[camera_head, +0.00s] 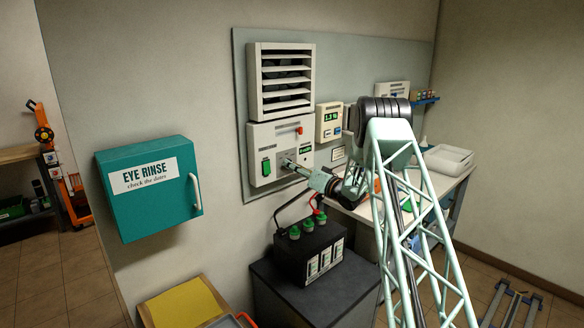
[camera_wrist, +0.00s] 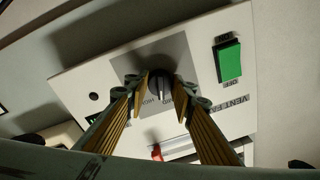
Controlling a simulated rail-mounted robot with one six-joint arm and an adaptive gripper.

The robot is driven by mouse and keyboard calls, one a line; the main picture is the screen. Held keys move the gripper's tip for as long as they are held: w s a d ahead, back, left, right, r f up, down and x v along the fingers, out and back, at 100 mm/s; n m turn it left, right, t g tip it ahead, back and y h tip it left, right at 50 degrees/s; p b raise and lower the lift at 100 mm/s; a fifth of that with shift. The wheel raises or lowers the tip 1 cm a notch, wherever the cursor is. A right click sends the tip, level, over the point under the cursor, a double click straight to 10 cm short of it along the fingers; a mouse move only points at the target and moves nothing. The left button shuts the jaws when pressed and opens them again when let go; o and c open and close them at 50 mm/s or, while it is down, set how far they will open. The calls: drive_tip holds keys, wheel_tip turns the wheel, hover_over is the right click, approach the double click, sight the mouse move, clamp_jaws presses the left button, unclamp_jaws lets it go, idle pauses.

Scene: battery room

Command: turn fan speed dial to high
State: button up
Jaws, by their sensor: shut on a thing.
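The fan speed dial (camera_wrist: 160,90) is a small dark knob on a grey plate in the wrist view. The lettering beside it includes what looks like HIGH, shown upside down; I cannot tell surely which mark the pointer faces. My gripper (camera_wrist: 161,86) is shut on the dial, one finger on each side. In the head view my gripper (camera_head: 289,163) reaches the front of the white fan control box (camera_head: 262,138), and the dial is hidden there. The box carries a green switch (camera_head: 266,167) left of my gripper and a red lever (camera_head: 299,131) above it.
A louvred vent (camera_head: 282,80) is above the control box. A black battery (camera_head: 308,252) with green caps stands below my arm. A teal eye-rinse cabinet (camera_head: 150,187) hangs to the left. A small meter (camera_head: 329,121) and a bench (camera_head: 440,185) are to the right.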

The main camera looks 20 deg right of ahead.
drive_tip(key=m+h, duration=0.1)
drive_tip(key=m, duration=0.6)
drive_tip(key=shift+a+p, duration=0.1)
drive_tip(key=shift+p, duration=0.25)
drive_tip(key=shift+m, duration=0.3)
drive_tip(key=o, duration=0.9)
drive_tip(key=shift+s, duration=0.1)
drive_tip(key=shift+v, duration=5.95)
drive_tip(key=shift+f, duration=0.15)
